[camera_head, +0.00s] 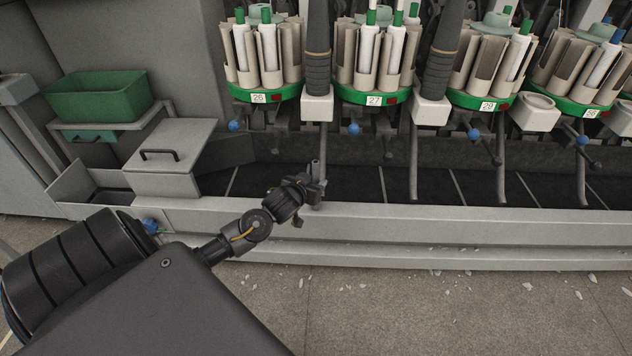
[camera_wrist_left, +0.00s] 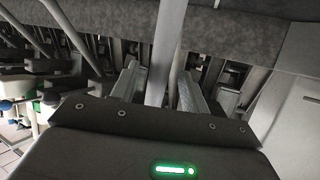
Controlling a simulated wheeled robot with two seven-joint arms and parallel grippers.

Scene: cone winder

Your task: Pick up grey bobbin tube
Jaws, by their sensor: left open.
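My left gripper (camera_head: 316,186) is over the front edge of the dark trough, at the foot of a grey upright pipe (camera_head: 323,140). In the left wrist view its two fingers (camera_wrist_left: 160,88) are apart, and a pale grey upright shaft (camera_wrist_left: 166,45) shows between or behind them. I cannot tell whether it is touching them, or whether it is the pipe or a tube. No loose grey bobbin tube can be picked out with certainty. White tubes with green tips (camera_head: 367,48) stand in the round magazines above. My right gripper is out of view.
Magazines with green rims (camera_head: 262,95) line the machine above the dark trough (camera_head: 440,188). A pale front ledge (camera_head: 450,220) runs along it. At left are a green bin (camera_head: 98,97) and a grey lidded box (camera_head: 170,150). The floor in front holds only pale scraps.

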